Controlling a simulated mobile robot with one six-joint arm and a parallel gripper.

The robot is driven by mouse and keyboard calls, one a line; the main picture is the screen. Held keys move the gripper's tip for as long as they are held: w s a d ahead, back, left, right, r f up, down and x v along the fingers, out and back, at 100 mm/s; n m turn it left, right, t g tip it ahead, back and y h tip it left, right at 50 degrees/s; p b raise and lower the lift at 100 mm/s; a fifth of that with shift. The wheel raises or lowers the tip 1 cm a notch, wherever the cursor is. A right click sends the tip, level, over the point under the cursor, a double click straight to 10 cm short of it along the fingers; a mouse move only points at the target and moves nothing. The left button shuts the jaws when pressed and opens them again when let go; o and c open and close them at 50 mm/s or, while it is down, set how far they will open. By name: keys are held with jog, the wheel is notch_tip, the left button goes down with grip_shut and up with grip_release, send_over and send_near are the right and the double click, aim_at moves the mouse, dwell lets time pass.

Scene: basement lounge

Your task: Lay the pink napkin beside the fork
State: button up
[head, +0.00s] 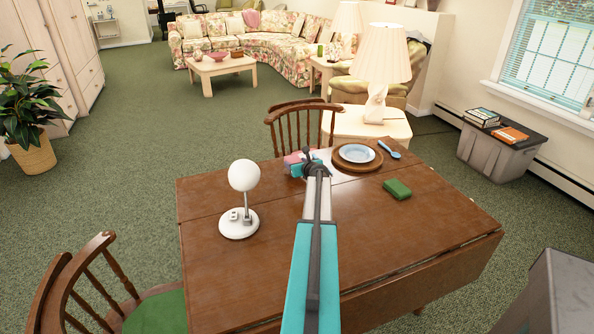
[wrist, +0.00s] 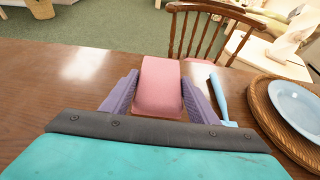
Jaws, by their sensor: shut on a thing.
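The pink napkin (wrist: 160,88) looks like a folded block between the two purple fingers of my gripper (wrist: 147,97), which is shut on it. In the head view the napkin (head: 293,158) shows only partly, beside my gripper (head: 303,164) at the table's far edge. I cannot tell whether it touches the table. A light-blue utensil, apparently the fork (wrist: 217,90), lies just right of my gripper in the wrist view, between it and the woven mat (wrist: 258,100). Its near end is hidden by my gripper. My arm hides it in the head view.
A blue plate (head: 357,153) sits on the round woven mat, with a blue spoon (head: 389,149) to its right. A green block (head: 397,188) lies nearer on the brown table (head: 420,235). A white lamp (head: 240,220) stands left. A wooden chair (head: 300,125) backs the far edge.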

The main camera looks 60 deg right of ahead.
jog(key=shift+f, duration=1.7)
jog(key=shift+f, duration=0.1)
jog(key=o, duration=1)
jog(key=shift+b+v, duration=0.6)
jog(key=shift+v, duration=5.45)
jog(key=shift+w, duration=0.1)
